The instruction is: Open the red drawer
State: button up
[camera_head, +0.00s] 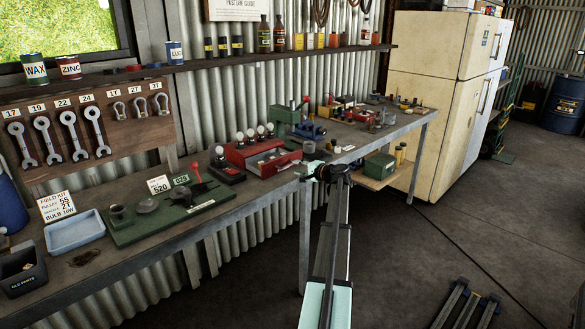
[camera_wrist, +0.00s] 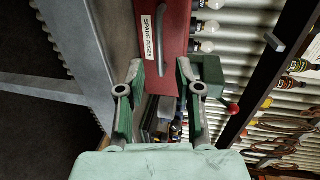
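The red drawer (camera_head: 284,167) belongs to a small red cabinet on the bench, with bulbs along its top. In the head view a greyish area shows behind the drawer's front; I cannot tell for sure how far it stands out. In the wrist view its red front (camera_wrist: 177,55) carries a white "SPARE FUSES" label (camera_wrist: 148,38) and a thin grey handle (camera_wrist: 161,30). My gripper (camera_head: 318,170) is just right of the drawer in the head view. In the wrist view my gripper (camera_wrist: 159,70) is open, its fingers apart near the front's lower end, holding nothing.
The grey bench (camera_head: 160,232) runs along the corrugated wall. A green tool board (camera_head: 168,210) and blue tray (camera_head: 75,232) lie to the left. A green box (camera_head: 379,165) sits on a low shelf at right. The floor before the bench is mostly clear.

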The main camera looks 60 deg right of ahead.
jog(key=v, duration=0.6)
jog(key=shift+s, duration=0.1)
jog(key=a+f+n+g+y, duration=0.2)
jog(key=a+f+g, duration=0.1)
jog(key=a+f, duration=0.8)
jog(key=a+f+n+g+y, duration=0.2)
jog(key=a+f+n+g, duration=0.15)
jog(key=a+f, duration=0.8)
jog(key=s+a+f+n+g+y, duration=0.15)
jog(key=a+f+n+g, duration=0.35)
jog(key=a+f, duration=1.5)
jog(key=s+a+f+n+g, duration=0.1)
jog(key=s+a+f+g, duration=0.3)
jog(key=a, duration=0.6)
jog(key=s+a+f+n+g, duration=0.1)
jog(key=s+a+f+n, duration=0.3)
jog(key=a, duration=0.6)
jog(key=s+a+f+n+g+h, duration=0.2)
jog(key=s+a+n+g, duration=0.3)
jog(key=s+a, duration=1.1)
jog(key=s+f, duration=0.1)
jog(key=s, duration=0.3)
jog(key=shift+a+f, duration=0.25)
